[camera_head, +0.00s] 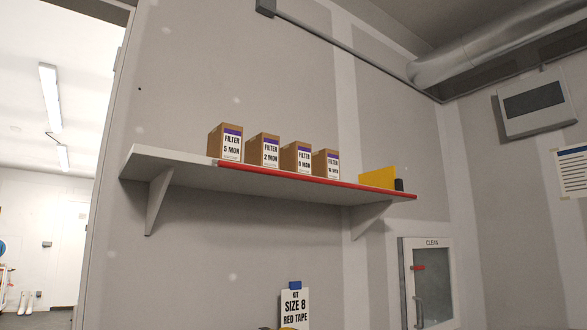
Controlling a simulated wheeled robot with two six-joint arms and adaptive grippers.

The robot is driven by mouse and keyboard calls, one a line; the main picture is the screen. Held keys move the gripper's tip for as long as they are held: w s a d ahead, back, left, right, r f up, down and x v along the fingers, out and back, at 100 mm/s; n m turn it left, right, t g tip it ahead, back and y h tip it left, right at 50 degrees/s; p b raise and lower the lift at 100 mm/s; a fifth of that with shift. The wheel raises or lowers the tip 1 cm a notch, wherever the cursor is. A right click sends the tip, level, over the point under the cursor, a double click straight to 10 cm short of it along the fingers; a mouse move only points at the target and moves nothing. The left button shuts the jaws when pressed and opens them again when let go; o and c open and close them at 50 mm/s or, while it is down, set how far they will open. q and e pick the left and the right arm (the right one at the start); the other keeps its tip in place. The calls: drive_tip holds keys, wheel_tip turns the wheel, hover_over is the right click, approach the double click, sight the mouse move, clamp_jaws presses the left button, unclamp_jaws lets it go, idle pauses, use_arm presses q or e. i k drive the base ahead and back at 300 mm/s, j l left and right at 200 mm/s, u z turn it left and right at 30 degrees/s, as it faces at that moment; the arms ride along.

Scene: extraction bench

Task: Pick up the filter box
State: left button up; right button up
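Several brown filter boxes with purple-striped white labels stand in a row on a wall shelf (150,163). The leftmost filter box (226,143) reads "FILTER 5 MON". The second filter box (263,150) reads "FILTER 2 MON". The third filter box (296,157) and the rightmost filter box (326,162) also read "FILTER", but their numbers are too small to read surely. The boxes are upright, with small gaps between them. Neither of my grippers is in view.
Red tape (290,184) runs along much of the shelf's front edge. A yellow panel (378,178) and a small black object (399,185) are at its right end. Below are a "KIT SIZE 8 RED TAPE" sign (295,308) and a "CLEAN" cabinet (428,282). A doorway opens at left.

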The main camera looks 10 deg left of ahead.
sight(295, 157)
drive_tip(key=i+l, duration=0.2)
drive_tip(key=l, duration=0.2)
drive_tip(key=i+l, duration=0.2)
drive_tip(key=l, duration=0.2)
drive_tip(key=i+l+z, duration=0.1)
drive_tip(key=i+l, duration=0.15)
drive_tip(key=l, duration=0.1)
